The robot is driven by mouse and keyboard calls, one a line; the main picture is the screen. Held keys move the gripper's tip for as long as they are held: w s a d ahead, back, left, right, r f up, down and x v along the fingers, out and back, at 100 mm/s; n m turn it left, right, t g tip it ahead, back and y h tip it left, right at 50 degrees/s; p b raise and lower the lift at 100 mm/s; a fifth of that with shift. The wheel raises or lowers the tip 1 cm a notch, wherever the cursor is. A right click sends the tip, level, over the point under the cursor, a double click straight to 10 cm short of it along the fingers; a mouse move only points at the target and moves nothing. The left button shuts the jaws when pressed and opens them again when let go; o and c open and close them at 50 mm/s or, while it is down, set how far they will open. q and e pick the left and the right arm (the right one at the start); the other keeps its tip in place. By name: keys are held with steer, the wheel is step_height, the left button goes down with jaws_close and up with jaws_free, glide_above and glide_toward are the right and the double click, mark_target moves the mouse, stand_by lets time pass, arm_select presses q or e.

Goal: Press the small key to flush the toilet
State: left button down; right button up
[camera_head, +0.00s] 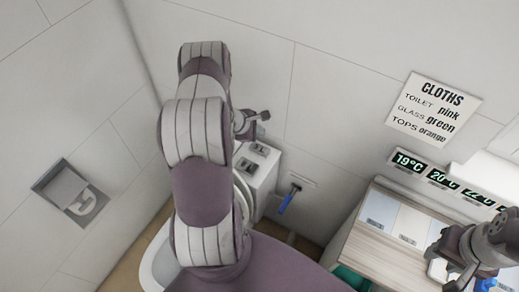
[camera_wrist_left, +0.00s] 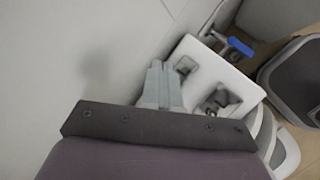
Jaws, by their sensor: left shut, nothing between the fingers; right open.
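The white toilet tank (camera_head: 266,178) stands against the wall, partly hidden behind my left arm. Two grey flush keys sit in its top: one nearer the wall (camera_head: 258,149) and one nearer the arm (camera_head: 245,165). In the left wrist view the tank top (camera_wrist_left: 205,60) shows one key (camera_wrist_left: 184,66) close beside the fingers and another (camera_wrist_left: 219,103) farther right. I cannot tell for sure which is the small key. My left gripper (camera_head: 264,116) is shut and empty; its fingertips (camera_wrist_left: 158,68) appear beside the tank top, contact unclear. My right gripper (camera_head: 459,279) is open over the cart.
The toilet bowl (camera_head: 158,262) is mostly hidden by my left arm. A cart with a wooden top (camera_head: 378,250) stands at the right. A grey bin (camera_wrist_left: 300,75) shows in the wrist view.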

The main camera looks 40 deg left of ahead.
arm_select(q)
steer(key=b, duration=0.4)
glide_above(262, 147)
steer(key=s, duration=0.2)
steer(key=f, duration=0.6)
steer(key=shift+w+a, duration=0.2)
steer(key=shift+w, duration=0.05)
steer(key=shift+f, duration=0.25)
stand_by(0.7)
steer(key=shift+f+b, duration=0.45)
steer(key=shift+b, duration=0.4)
steer(key=shift+f+b, duration=0.9)
steer(key=shift+b, duration=0.15)
stand_by(0.4)
stand_by(0.4)
steer(key=shift+r+p, duration=0.85)
steer(key=shift+r, duration=0.45)
steer(key=shift+r, duration=0.1)
